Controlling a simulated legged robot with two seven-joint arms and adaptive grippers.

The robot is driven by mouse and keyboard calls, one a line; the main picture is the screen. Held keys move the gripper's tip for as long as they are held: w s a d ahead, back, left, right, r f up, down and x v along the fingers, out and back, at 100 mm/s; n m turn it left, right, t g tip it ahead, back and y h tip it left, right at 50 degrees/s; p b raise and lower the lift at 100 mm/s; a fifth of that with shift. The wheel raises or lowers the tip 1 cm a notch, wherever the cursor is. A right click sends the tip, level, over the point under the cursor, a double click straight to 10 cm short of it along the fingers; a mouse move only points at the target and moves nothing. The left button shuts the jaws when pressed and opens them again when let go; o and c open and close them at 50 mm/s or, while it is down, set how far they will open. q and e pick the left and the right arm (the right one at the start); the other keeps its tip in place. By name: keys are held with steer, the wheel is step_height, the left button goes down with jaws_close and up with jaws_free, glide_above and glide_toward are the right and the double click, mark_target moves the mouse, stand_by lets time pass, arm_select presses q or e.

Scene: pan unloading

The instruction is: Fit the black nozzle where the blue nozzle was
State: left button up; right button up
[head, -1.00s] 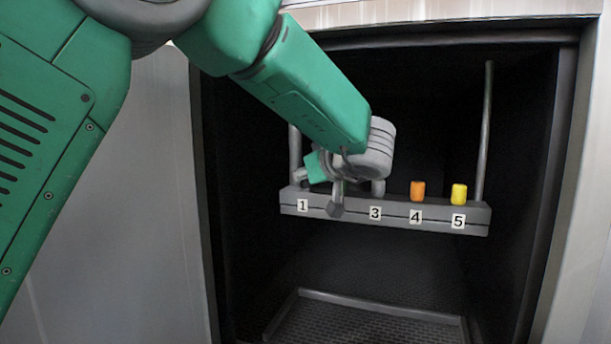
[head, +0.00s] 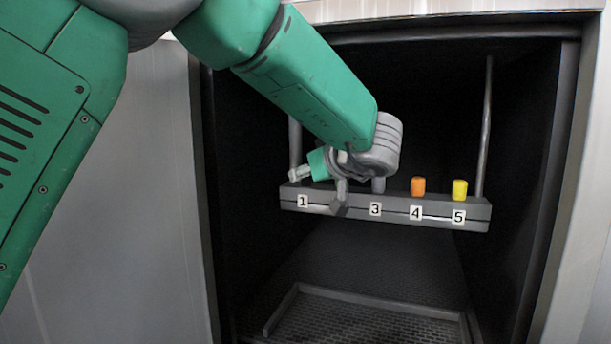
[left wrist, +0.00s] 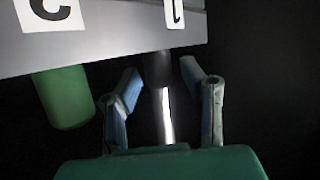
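In the left wrist view, a dark nozzle (left wrist: 155,68) stands at the slot labelled 1 on the grey rail (left wrist: 105,42). My left gripper (left wrist: 159,68) has its blue-grey fingers spread, one on each side of this nozzle, with gaps visible. A green nozzle (left wrist: 65,97) stands beside it. In the head view, my left gripper (head: 319,188) is at the left part of the rail (head: 440,222) and hides slot 2. The dark nozzle cannot be made out there. No blue nozzle is in view. My right gripper is not in view.
A grey nozzle (head: 379,185) stands at slot 3, an orange nozzle (head: 418,187) at slot 4 and a yellow nozzle (head: 460,190) at slot 5. A metal rod (left wrist: 165,117) rises behind slot 1, close to my fingers. Dark chamber walls surround the rail.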

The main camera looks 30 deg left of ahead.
arm_select(q)
steer(key=v, duration=1)
steer(key=shift+d, duration=0.4)
steer(key=shift+s+a, duration=0.1)
steer(key=shift+s, duration=0.05)
